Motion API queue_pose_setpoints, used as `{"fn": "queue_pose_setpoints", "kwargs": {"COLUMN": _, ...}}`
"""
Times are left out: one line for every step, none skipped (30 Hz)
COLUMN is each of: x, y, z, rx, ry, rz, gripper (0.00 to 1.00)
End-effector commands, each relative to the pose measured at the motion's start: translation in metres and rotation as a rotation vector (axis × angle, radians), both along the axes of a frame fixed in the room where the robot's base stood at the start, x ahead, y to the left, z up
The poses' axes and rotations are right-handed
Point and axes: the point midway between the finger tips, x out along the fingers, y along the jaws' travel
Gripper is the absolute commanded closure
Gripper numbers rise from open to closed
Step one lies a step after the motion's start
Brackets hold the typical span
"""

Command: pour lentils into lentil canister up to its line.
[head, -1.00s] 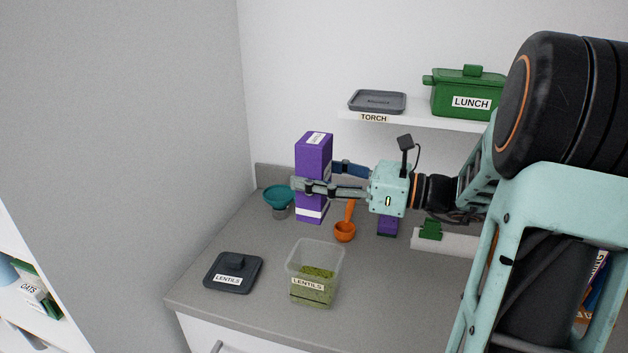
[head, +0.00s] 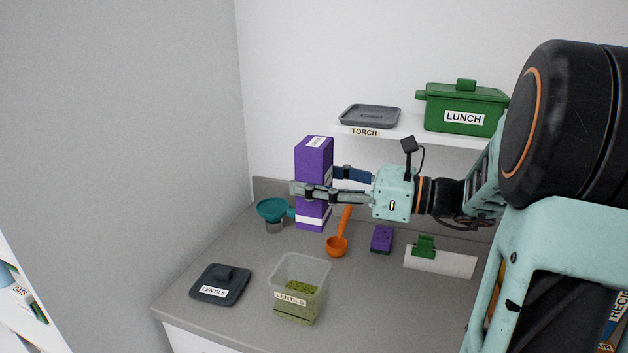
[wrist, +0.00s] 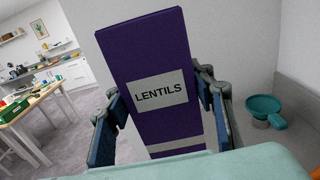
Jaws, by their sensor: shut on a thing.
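My gripper (head: 312,191) is shut on a tall purple lentils box (head: 313,170), held upright toward the back of the counter. The wrist view shows its LENTILS label (wrist: 161,93) between the fingers. The clear lentil canister (head: 299,285) stands open on the counter nearer the front, below and in front of the box. It holds green lentils, with a pale label and a dark line low on its front wall. Green shows above that line through the wall. The dark canister lid (head: 220,285) lies to its left.
A teal funnel (head: 272,211) stands behind, left of the box. An orange scoop (head: 336,245), purple sponge (head: 381,239) and white roll with green clip (head: 440,262) lie to the right. A shelf above carries a grey tray (head: 370,116) and green LUNCH pot (head: 463,107).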

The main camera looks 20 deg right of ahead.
Motion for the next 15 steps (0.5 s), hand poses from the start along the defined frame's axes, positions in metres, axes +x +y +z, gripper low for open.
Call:
{"fn": "queue_pose_setpoints", "kwargs": {"x": 0.000, "y": 0.000, "z": 0.000, "rx": 0.000, "ry": -0.001, "rz": 0.000, "gripper": 0.89}}
{"fn": "queue_pose_setpoints", "kwargs": {"x": 0.000, "y": 0.000, "z": 0.000, "rx": 0.000, "ry": -0.001, "rz": 0.000, "gripper": 0.89}}
{"fn": "queue_pose_setpoints", "kwargs": {"x": 0.000, "y": 0.000, "z": 0.000, "rx": 0.000, "ry": -0.001, "rz": 0.000, "gripper": 0.89}}
{"fn": "queue_pose_setpoints", "kwargs": {"x": 0.000, "y": 0.000, "z": 0.001, "rx": 0.001, "ry": -0.001, "rz": 0.000, "gripper": 0.89}}
{"fn": "queue_pose_setpoints", "kwargs": {"x": 0.000, "y": 0.000, "z": 0.001, "rx": 0.001, "ry": -0.001, "rz": 0.000, "gripper": 0.89}}
{"fn": "queue_pose_setpoints", "kwargs": {"x": 0.000, "y": 0.000, "z": 0.001, "rx": 0.001, "ry": -0.001, "rz": 0.000, "gripper": 0.89}}
{"fn": "queue_pose_setpoints", "kwargs": {"x": 0.000, "y": 0.000, "z": 0.002, "rx": 0.001, "ry": 0.000, "rz": 0.001, "gripper": 0.89}}
{"fn": "queue_pose_setpoints", "kwargs": {"x": 0.000, "y": 0.000, "z": 0.002, "rx": 0.001, "ry": 0.000, "rz": 0.001, "gripper": 0.89}}
{"fn": "queue_pose_setpoints", "kwargs": {"x": 0.000, "y": 0.000, "z": 0.003, "rx": 0.001, "ry": 0.001, "rz": 0.001, "gripper": 0.89}}
{"fn": "queue_pose_setpoints", "kwargs": {"x": 0.000, "y": 0.000, "z": 0.003, "rx": 0.001, "ry": 0.001, "rz": 0.001, "gripper": 0.89}}
{"fn": "queue_pose_setpoints", "kwargs": {"x": 0.000, "y": -0.001, "z": -0.001, "rx": -0.005, "ry": 0.005, "rz": 0.000, "gripper": 0.89}}
{"fn": "queue_pose_setpoints", "kwargs": {"x": 0.000, "y": -0.001, "z": -0.005, "rx": -0.015, "ry": 0.010, "rz": 0.000, "gripper": 0.89}}
{"fn": "queue_pose_setpoints", "kwargs": {"x": -0.001, "y": -0.002, "z": -0.008, "rx": -0.022, "ry": 0.016, "rz": 0.001, "gripper": 0.89}}
{"fn": "queue_pose_setpoints", "kwargs": {"x": -0.001, "y": -0.002, "z": -0.011, "rx": -0.030, "ry": 0.021, "rz": 0.001, "gripper": 0.89}}
{"fn": "queue_pose_setpoints", "kwargs": {"x": -0.002, "y": -0.003, "z": -0.015, "rx": -0.040, "ry": 0.027, "rz": 0.001, "gripper": 0.89}}
